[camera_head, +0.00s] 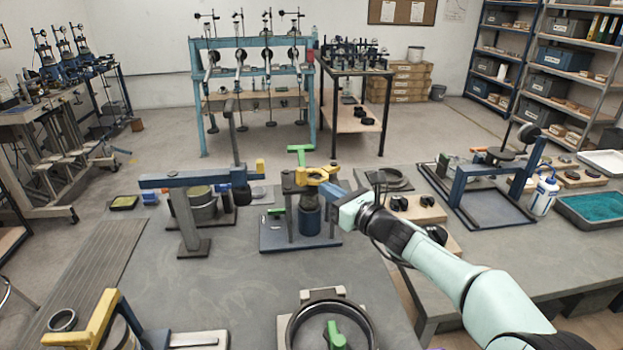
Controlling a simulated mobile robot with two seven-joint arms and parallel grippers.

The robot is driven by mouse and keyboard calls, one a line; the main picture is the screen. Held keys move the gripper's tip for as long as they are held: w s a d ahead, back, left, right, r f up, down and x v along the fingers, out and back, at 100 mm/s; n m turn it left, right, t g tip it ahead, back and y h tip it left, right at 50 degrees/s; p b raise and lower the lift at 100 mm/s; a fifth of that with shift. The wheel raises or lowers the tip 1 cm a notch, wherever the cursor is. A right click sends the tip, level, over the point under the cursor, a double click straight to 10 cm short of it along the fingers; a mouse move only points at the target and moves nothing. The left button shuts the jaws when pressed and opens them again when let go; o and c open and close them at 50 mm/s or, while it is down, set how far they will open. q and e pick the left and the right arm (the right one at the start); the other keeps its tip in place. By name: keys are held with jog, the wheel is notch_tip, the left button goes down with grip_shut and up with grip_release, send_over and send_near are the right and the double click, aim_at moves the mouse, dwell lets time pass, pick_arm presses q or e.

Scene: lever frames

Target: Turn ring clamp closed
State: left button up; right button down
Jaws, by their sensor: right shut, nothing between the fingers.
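A device with a dark blue cylinder (309,218) between posts stands on a blue-grey base plate (275,240) in the middle of the bench. A yellow clamp-like part (314,175) sits on top of it, with a green T-shaped handle (300,149) above. My right gripper (338,203) is shut and empty at the right side of the yellow part. I cannot tell whether they touch. A dark round ring (292,325) with a green handle (335,337) inside lies at the front edge, partly cut off. Which part is the ring clamp is not certain. My left gripper is not in view.
A blue-armed press (188,180) over a metal pot (197,209) stands left of the device. A yellow-armed fixture (88,328) is at front left. Black knobs on a wooden block (425,212) lie to the right. Bare bench (230,285) lies in front.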

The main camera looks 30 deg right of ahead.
aim_at(304, 175)
jog(key=w, duration=0.4)
jog(key=w+p, duration=0.1)
jog(key=w, duration=0.1)
jog(key=shift+w+a, duration=0.15)
jog(key=shift+a, duration=0.25)
